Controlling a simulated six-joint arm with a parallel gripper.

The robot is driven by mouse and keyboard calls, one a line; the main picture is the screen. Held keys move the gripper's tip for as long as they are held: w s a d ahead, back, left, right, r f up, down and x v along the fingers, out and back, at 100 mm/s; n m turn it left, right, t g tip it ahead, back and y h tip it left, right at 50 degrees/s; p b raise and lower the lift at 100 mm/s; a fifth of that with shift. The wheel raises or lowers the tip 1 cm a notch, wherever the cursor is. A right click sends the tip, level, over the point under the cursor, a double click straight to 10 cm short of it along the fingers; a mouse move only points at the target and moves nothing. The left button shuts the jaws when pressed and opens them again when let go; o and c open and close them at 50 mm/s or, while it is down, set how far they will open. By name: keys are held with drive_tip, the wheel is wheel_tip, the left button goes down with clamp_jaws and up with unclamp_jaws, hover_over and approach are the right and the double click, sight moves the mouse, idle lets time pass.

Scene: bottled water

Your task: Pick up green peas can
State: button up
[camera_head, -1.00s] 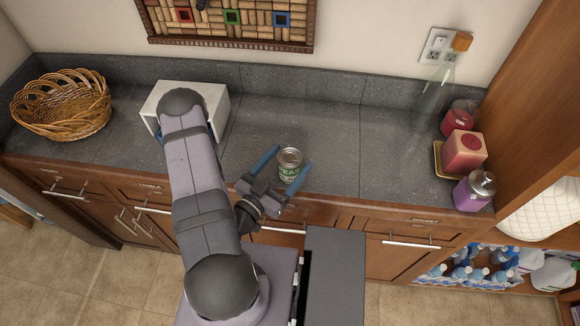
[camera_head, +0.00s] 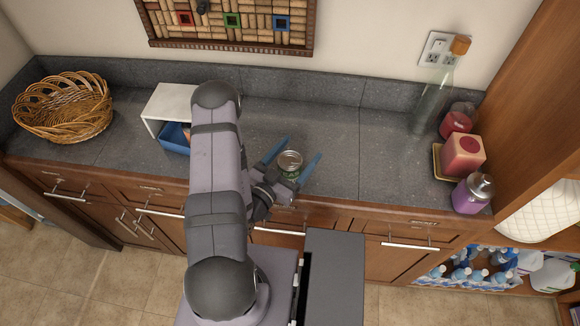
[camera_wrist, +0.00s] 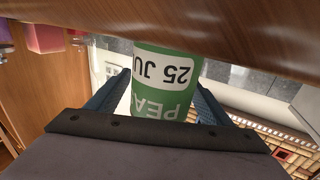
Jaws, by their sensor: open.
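The green peas can (camera_head: 290,163) stands upright on the grey counter near its front edge, with its silver lid up. In the wrist view the can's green and white label (camera_wrist: 165,75) shows upside down, between the two blue fingers. My gripper (camera_head: 296,147) is open, with one finger on each side of the can. In the wrist view I see my gripper (camera_wrist: 160,85) from behind, and the can fills most of the space between its fingers. I cannot tell whether either finger touches the can. The can's lower part is partly hidden by my gripper.
A white box-like stand (camera_head: 168,103) with a blue item under it is left of my arm. A wicker basket (camera_head: 64,107) is at the far left. A clear bottle (camera_head: 432,100), a red candle (camera_head: 463,152) and a purple jar (camera_head: 473,193) stand at the right. The counter between is clear.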

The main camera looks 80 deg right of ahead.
drive_tip(key=c, duration=1.4)
drive_tip(key=shift+r, duration=0.15)
drive_tip(key=shift+r+b, duration=0.3)
drive_tip(key=shift+r, duration=0.7)
drive_tip(key=shift+r+p, duration=1.75)
drive_tip(key=shift+r, duration=2.15)
